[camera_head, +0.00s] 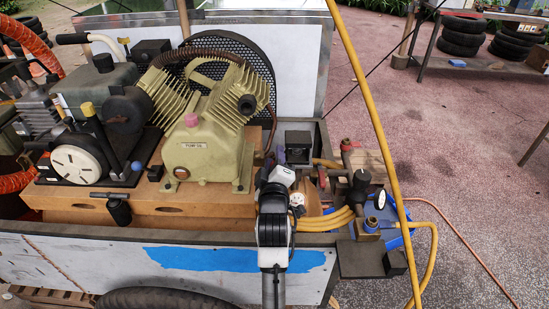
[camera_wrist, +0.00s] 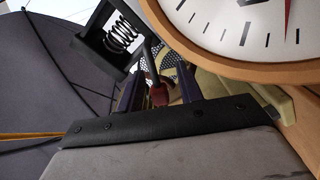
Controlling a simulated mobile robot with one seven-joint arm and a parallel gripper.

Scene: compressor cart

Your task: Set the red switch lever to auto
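The red lever tip (camera_wrist: 158,95) shows in the wrist view at the end of a dark rod that runs down from beside a black switch box (camera_wrist: 92,38). My gripper (camera_wrist: 160,85) is open, with one dark finger on each side of the red tip. Gaps show between the tip and both fingers. A black box (camera_head: 298,147), which looks like the same switch box, stands on the cart in the head view. My gripper (camera_head: 283,176) is just below and left of it there. Its fingers and the lever cannot be made out in the head view. No auto marking is legible.
A large round gauge (camera_wrist: 245,30) is close at the upper right of the wrist view. The olive compressor pump (camera_head: 205,130) stands left of my gripper in the head view. Yellow hoses (camera_head: 330,220) and a valve manifold (camera_head: 360,190) lie to the right.

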